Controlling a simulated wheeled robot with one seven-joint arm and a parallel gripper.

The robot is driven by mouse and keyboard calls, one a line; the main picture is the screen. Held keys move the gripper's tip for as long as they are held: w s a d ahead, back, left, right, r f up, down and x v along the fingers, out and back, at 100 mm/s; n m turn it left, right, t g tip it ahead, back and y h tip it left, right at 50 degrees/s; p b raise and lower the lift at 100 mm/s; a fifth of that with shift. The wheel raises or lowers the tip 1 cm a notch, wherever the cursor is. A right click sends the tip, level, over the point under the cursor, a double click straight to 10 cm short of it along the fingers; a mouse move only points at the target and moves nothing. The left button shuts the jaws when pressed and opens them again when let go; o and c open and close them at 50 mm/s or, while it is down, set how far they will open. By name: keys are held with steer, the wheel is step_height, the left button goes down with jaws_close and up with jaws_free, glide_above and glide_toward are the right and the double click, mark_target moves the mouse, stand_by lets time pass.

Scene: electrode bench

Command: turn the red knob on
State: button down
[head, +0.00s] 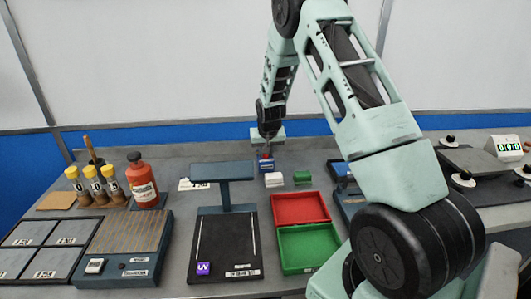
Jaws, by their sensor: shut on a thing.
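The red knob (265,156) shows as a small red patch on top of a small blue box (266,165) near the back middle of the bench. My gripper (267,150) points down from above, right over the box, and is shut on the red knob. The fingers are small here and cover part of the knob, so I cannot tell which way it is turned.
A black UV plate with a blue-grey stand (222,172), red (299,208) and green (308,249) trays, and a red bottle (142,182) are nearby.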

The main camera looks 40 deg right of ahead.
stand_by(0.4)
steer(key=c, duration=1.2)
jaws_free()
steer(key=shift+c, duration=0.2)
steer(key=b+v, duration=0.1)
steer(key=v, duration=1.6)
steer(key=shift+s+r, duration=0.2)
